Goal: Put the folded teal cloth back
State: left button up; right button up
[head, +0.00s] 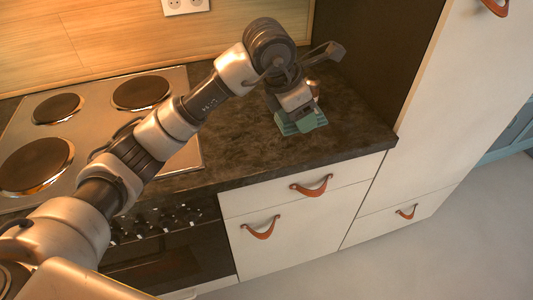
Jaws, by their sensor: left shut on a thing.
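I cannot tell whether the cloth rests fully on the counter or is slightly raised. My right gripper is out of the picture.
A stove (103,92) with several round hotplates lies to the left. A tall white cabinet (450,95) bounds the counter on the right. Below are a closed drawer (260,200) and cupboard door (300,236) with leather pulls. The countertop (235,145) is clear in front.

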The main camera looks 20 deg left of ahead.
pick_arm(q)
jog(key=shift+d+f+g, duration=0.25)
jog(key=shift+f+g, duration=0.05)
jog(key=shift+f, duration=0.1)
jog(key=shift+a+f, duration=0.15)
jog(key=p, duration=0.2)
send_over(266, 138)
jog(key=f, duration=0.6)
jog(key=shift+s+a+f, duration=0.15)
jog(key=shift+s+a, duration=0.2)
jog(key=shift+a, duration=0.05)
jog(key=shift+a+f, duration=0.1)
jog(key=shift+f, duration=2.05)
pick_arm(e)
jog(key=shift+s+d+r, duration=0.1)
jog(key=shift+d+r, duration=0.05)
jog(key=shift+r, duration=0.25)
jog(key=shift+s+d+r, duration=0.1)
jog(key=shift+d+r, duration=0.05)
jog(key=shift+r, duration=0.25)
pick_arm(q)
jog(key=o, duration=0.9)
jog(key=shift+c, duration=0.2)
